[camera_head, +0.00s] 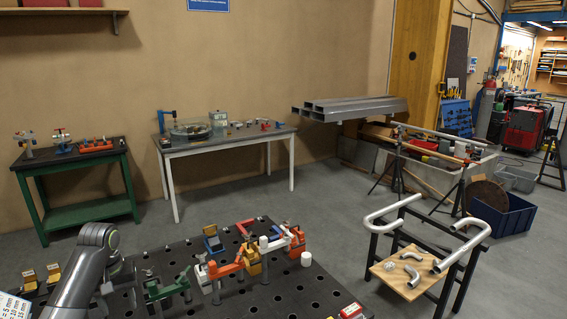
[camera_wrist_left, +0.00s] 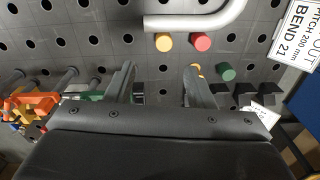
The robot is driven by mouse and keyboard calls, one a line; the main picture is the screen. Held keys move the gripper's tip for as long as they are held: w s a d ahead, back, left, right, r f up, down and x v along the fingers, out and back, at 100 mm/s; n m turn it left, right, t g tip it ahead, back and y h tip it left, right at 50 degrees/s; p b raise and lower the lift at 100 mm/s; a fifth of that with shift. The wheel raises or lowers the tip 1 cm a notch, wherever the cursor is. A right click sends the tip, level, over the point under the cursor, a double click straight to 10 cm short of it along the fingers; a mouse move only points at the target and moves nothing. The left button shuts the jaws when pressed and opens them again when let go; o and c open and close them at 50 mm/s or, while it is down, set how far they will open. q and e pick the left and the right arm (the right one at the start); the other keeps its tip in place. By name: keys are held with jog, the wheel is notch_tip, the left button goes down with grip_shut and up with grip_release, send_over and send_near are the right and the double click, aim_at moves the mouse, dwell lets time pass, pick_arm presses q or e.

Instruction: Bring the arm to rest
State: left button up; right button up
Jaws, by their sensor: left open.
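My left arm (camera_head: 85,275) comes in at the lower left of the head view, over the near left part of the black perforated table. In the left wrist view my left gripper (camera_wrist_left: 160,85) has its two fingers well apart, with nothing between them but the table below. A grey bent tube (camera_wrist_left: 195,22) lies beyond the fingertips, apart from them. Yellow (camera_wrist_left: 164,42), red (camera_wrist_left: 201,41) and green (camera_wrist_left: 228,72) round pegs stand near it. My right gripper is not in view.
The perforated table (camera_head: 285,290) carries orange, white and green clamps (camera_head: 250,260). A stand with bent tubes (camera_head: 430,235) is to its right. A white card reading BEND (camera_wrist_left: 298,30) is at the right of the wrist view. Grey floor lies behind.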

pick_arm(q)
jog(key=s+d+f+m+t, duration=0.1)
jog(key=s+d+f+m, duration=0.15)
jog(key=s+f, duration=0.6)
jog(key=s+d+f+m, duration=0.1)
jog(key=s+d+f, duration=0.3)
jog(key=s+f, duration=0.45)
jog(key=s+d+r+m+t+y, duration=0.1)
jog(key=s+d+r, duration=0.15)
jog(key=s, duration=0.75)
jog(key=s+d+r+t, duration=0.1)
jog(key=s+r, duration=0.2)
jog(key=s, duration=0.8)
notch_tip(320, 180, down, 31)
jog(key=a+b, duration=0.2)
jog(key=b, duration=0.6)
jog(key=s+f+g+b, duration=0.1)
jog(key=s+f+b, duration=0.2)
jog(key=s+f, duration=0.4)
jog(key=s+d+f+g+b, duration=0.1)
jog(key=s+f+b, duration=0.2)
jog(key=s+f, duration=0.5)
jog(key=shift+s+d+f+h, duration=0.2)
jog(key=shift+d+f+h, duration=0.1)
jog(key=shift+f, duration=4.05)
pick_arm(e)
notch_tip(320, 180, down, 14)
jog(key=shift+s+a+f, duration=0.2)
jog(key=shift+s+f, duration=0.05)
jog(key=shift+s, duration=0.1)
